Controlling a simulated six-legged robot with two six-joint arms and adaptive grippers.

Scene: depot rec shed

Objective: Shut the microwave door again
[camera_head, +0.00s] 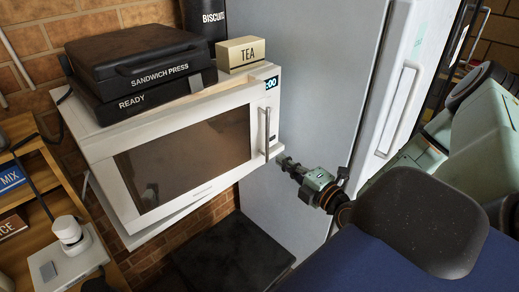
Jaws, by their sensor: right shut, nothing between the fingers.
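The white microwave (105,150) stands on a wall shelf, seen tilted in the head view. Its door (190,122) has a dark window (190,155) and an upright handle (267,133) at its right side. My right gripper (283,162) is shut and empty, just right of and below the handle's lower end. I cannot tell whether its tips touch the door's edge. My left gripper is not in view.
A black sandwich press (140,65) and a tea box (241,54) sit on the microwave, with a dark biscuit canister (207,20) behind. A tall grey fridge (325,80) stands close on the right. A wooden shelf (40,170) is at left. A dark mat (232,255) lies below.

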